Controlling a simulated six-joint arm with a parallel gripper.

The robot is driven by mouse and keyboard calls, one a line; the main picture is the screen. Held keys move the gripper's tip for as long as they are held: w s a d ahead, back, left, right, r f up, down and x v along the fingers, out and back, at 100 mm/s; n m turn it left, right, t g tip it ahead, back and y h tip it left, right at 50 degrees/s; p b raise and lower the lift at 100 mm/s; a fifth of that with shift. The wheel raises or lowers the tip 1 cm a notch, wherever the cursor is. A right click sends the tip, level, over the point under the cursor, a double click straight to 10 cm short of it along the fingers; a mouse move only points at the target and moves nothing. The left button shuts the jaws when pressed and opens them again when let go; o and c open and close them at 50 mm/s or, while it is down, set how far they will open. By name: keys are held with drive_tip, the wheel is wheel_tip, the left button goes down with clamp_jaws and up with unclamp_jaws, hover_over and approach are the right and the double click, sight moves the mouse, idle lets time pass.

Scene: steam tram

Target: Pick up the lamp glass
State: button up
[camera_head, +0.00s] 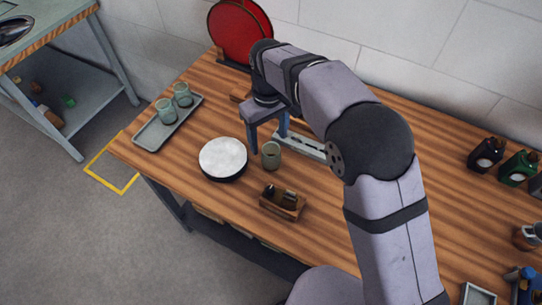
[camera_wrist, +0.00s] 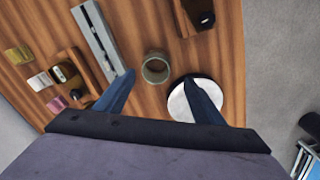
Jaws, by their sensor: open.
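A small grey-green lamp glass (camera_head: 271,155) stands upright on the wooden bench, beside a round white-topped pad (camera_head: 222,157). In the wrist view the glass (camera_wrist: 155,72) shows its open rim, just beyond and between my fingertips. My gripper (camera_head: 267,136) points down and is open and empty, behind the glass in the head view. In the wrist view its two blue fingers (camera_wrist: 160,80) are spread, the right one over the white pad (camera_wrist: 197,98). Two similar glasses (camera_head: 174,103) stand on a grey tray (camera_head: 152,134) at the left.
A small wooden holder with dark items (camera_head: 282,203) stands in front of the glass. A grey metal bar (camera_head: 306,147) lies just behind it. A red disc (camera_head: 240,32) stands at the back. Dark and green bottles (camera_head: 518,168) stand at the right.

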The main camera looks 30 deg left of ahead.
sight(271, 151)
drive_tip(key=shift+w+d+f+p, duration=0.15)
drive_tip(key=shift+f+p, duration=0.7)
drive_tip(key=shift+f, duration=1)
drive_tip(key=shift+w+d+f+p, duration=0.15)
drive_tip(key=shift+f+p, duration=0.7)
drive_tip(key=shift+f, duration=0.95)
drive_tip(key=shift+a, duration=0.1)
drive_tip(key=c, duration=1.2)
